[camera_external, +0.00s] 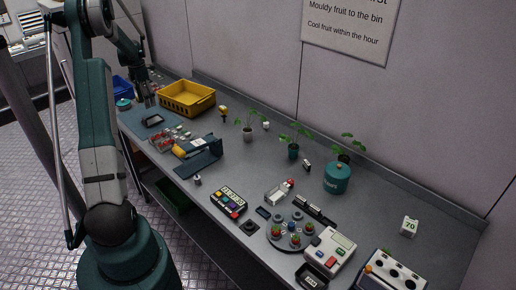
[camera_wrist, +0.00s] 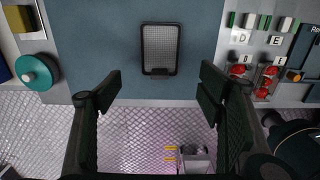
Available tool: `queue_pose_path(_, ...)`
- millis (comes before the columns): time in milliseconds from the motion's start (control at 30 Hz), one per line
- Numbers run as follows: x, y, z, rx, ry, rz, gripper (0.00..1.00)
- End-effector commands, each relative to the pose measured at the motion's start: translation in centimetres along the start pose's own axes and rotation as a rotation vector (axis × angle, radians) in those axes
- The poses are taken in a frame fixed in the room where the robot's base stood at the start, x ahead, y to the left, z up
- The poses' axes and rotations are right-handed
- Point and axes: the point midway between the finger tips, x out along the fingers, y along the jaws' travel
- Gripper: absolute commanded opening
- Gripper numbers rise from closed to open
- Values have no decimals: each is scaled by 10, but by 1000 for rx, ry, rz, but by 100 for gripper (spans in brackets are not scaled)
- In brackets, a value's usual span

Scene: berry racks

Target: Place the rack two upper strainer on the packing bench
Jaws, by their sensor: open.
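A small rectangular mesh strainer with a black rim (camera_wrist: 161,48) lies flat on a blue-grey mat (camera_wrist: 105,30) in the wrist view, near the front edge of the bench. A dark rectangular item (camera_external: 152,120), which looks like the same strainer, shows in the external view at the bench's far left end. My gripper (camera_wrist: 160,82) is open and empty, its two fingers wide apart. In the wrist view the strainer appears beyond the fingertips, not between them. In the external view my gripper (camera_external: 147,99) is above the mat, close to the strainer. I cannot tell which rack the strainer belongs to.
A yellow crate (camera_external: 187,98) stands behind, to the right of my gripper. A round teal pot (camera_wrist: 37,72) is left of the strainer. Lettered blocks and red berries (camera_wrist: 267,72) lie right of it. Past the bench edge is patterned metal floor (camera_wrist: 130,125). Potted plants stand along the wall.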

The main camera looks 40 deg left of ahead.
Motion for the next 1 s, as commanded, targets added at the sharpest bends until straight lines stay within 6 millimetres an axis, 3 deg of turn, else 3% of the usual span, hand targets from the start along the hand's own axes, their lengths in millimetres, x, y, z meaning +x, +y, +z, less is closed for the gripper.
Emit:
queue_pose_path(567,-6,-8,5,25,-3,4,68)
queue_pose_path(767,-28,-36,26,126,-12,20,68)
queue_pose_path(1000,-71,-98,61,336,-31,59,68)
